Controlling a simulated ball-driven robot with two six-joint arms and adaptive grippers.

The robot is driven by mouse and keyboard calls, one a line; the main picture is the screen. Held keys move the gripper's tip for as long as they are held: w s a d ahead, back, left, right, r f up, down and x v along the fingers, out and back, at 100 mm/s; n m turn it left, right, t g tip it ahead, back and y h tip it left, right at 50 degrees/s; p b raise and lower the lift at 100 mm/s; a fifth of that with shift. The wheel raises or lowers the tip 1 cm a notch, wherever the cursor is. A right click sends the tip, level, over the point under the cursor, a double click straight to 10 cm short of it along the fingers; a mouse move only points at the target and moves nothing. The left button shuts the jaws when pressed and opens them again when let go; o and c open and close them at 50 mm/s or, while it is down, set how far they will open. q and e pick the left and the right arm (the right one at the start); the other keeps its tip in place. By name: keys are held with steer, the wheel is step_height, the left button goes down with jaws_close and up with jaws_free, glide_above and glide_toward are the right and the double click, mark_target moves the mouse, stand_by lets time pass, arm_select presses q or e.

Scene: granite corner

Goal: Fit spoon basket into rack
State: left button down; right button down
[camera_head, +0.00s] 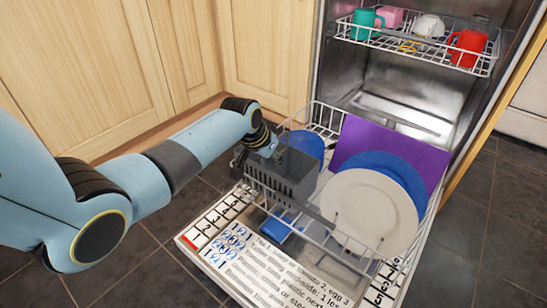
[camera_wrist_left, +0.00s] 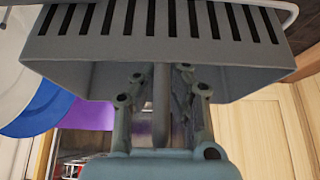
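The spoon basket (camera_head: 288,176) is a dark grey slotted box at the left side of the white wire lower rack (camera_head: 320,236). Rack wires cross in front of its lower part; I cannot tell if its base rests on the rack. My left gripper (camera_head: 268,148) reaches down to the basket's top from the left. In the left wrist view the basket (camera_wrist_left: 160,52) fills the upper part. There the left gripper's fingers (camera_wrist_left: 161,85) close around a grey upright bar of the basket. The basket hides the fingertips partly. My right gripper is not in view.
A cream plate (camera_head: 368,208), a blue plate (camera_head: 405,172) and a purple board (camera_head: 385,143) stand in the rack's right part. A blue cup (camera_head: 308,146) is behind the basket. The upper rack (camera_head: 420,46) holds cups. The open door (camera_head: 240,255) lies below.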

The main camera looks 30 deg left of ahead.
mark_target(273, 169)
arm_select(q)
steer(key=shift+r+p, duration=0.1)
steer(key=shift+p, duration=0.4)
stand_by(0.8)
steer(key=shift+f+b, duration=1.2)
steer(key=shift+f, duration=0.95)
steer(key=c, duration=1.4)
jaws_free()
steer(key=v, duration=1.2)
steer(key=shift+s, duration=0.1)
